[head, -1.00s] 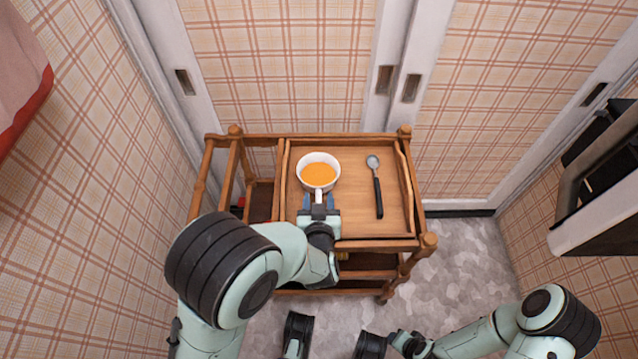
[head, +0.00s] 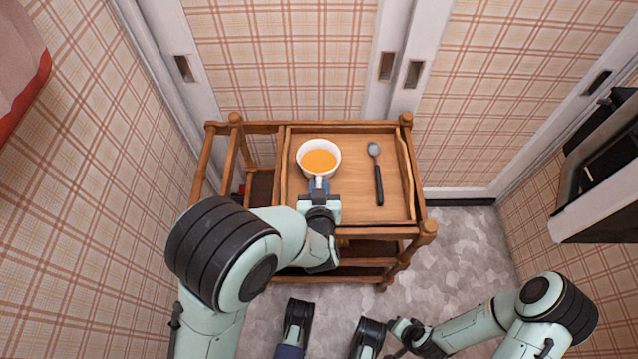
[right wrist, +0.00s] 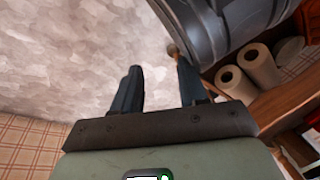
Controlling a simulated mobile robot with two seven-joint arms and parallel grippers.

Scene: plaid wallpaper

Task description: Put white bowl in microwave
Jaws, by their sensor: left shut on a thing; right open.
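The white bowl (head: 318,147) holds orange soup and has a short handle toward me. It is over the left part of the wooden cart's tray (head: 355,210); I cannot tell whether it touches the tray. My left gripper (head: 319,185) is shut on the bowl's handle. My right gripper (right wrist: 155,90) is open and empty, low over the grey floor in the right wrist view. A dark appliance with a light front (head: 605,190), perhaps the microwave, is cut off at the right edge of the head view. Its inside is hidden.
A spoon with a black handle (head: 377,175) lies on the tray, right of the bowl. Paper rolls (right wrist: 258,65) show on a wooden shelf in the right wrist view. Walls and sliding doors close in behind the cart. Floor (head: 465,250) is clear at its right.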

